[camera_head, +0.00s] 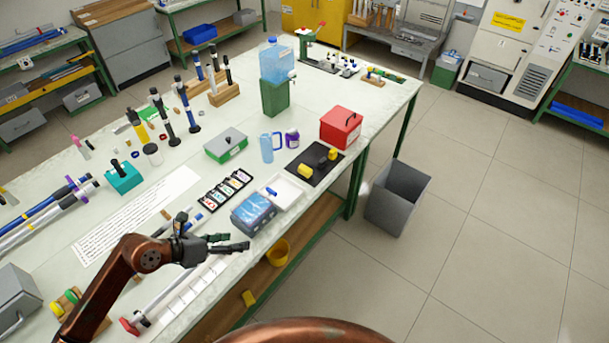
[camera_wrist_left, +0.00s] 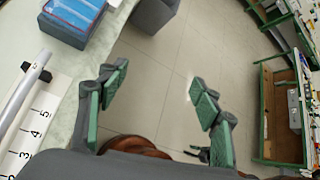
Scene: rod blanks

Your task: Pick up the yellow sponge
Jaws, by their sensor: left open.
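I cannot tell for certain which yellow thing is the sponge. A small yellow block (camera_head: 248,298) lies on the wooden lower shelf under the bench's front edge. Another yellow piece (camera_head: 305,171) lies on the black mat on the bench top. My left gripper (camera_head: 232,243) is above the bench's front edge, left of the blue-lidded box. It is apart from both yellow pieces. In the left wrist view the gripper (camera_wrist_left: 158,84) is open and empty, with bare floor between its fingers. No sponge shows there.
A blue box (camera_head: 253,213) stands near the front edge, and it also shows in the wrist view (camera_wrist_left: 70,22). A yellow cup (camera_head: 278,252) is on the lower shelf (camera_head: 225,293). A grey bin (camera_head: 397,197) stands on the floor beside the bench. The floor at right is clear.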

